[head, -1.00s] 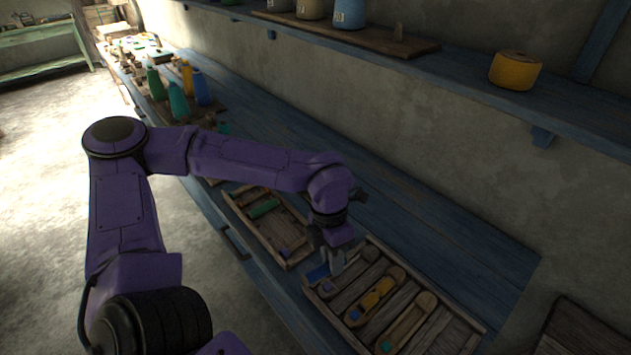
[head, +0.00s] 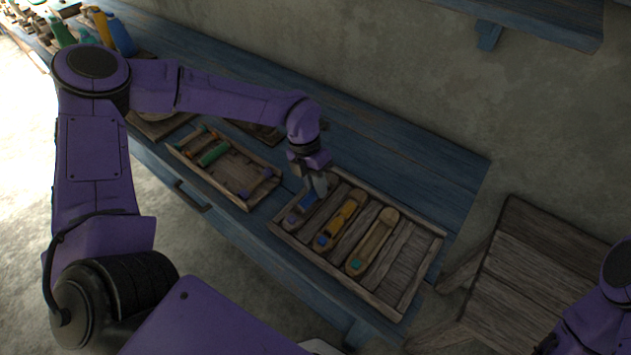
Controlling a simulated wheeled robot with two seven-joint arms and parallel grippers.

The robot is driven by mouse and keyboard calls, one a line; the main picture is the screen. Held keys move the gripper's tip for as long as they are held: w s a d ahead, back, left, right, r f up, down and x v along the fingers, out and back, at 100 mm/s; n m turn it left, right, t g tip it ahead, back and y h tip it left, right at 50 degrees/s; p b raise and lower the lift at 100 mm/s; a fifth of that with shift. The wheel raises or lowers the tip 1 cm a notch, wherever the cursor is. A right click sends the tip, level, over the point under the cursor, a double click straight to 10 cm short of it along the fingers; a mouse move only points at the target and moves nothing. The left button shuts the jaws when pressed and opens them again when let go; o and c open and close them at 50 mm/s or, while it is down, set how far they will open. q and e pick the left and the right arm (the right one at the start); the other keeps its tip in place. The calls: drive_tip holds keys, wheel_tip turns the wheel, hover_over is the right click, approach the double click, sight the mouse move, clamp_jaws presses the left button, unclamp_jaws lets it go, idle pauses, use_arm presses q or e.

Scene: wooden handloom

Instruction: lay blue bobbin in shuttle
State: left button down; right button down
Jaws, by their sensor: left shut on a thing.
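My left gripper (head: 314,187) reaches down over the left end of the shuttle tray (head: 399,310). It is shut on the blue bobbin (head: 309,201), which is partly hidden by the fingers. The bobbin is at the leftmost shuttle (head: 291,218), lined up along it; I cannot tell whether it rests in the hollow or hangs just above. The middle shuttle holds a yellow bobbin (head: 343,217). The right shuttle (head: 379,233) looks empty and has a teal mark at its near end. My right arm shows at the lower right edge, its gripper out of view.
A second wooden tray (head: 230,194) to the left holds a green bobbin (head: 214,154) and other small pieces. Bottles (head: 121,36) stand at the far left. The blue bench (head: 420,170) is clear behind the shuttle tray. A wooden stand (head: 540,255) is at the right.

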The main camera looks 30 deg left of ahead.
use_arm(q)
drive_tip(key=shift+f, duration=0.55)
drive_tip(key=shift+s, duration=0.2)
drive_tip(key=c, duration=0.9)
unclamp_jaws()
drive_tip(key=shift+f, duration=0.15)
drive_tip(key=shift+c, duration=0.2)
drive_tip(key=shift+s+d, duration=0.1)
drive_tip(key=shift+d, duration=0.1)
drive_tip(key=shift+a, duration=0.15)
drive_tip(key=b+v, duration=0.1)
drive_tip(key=v, duration=1)
drive_tip(key=shift+d+r, duration=0.25)
drive_tip(key=shift+d, duration=0.05)
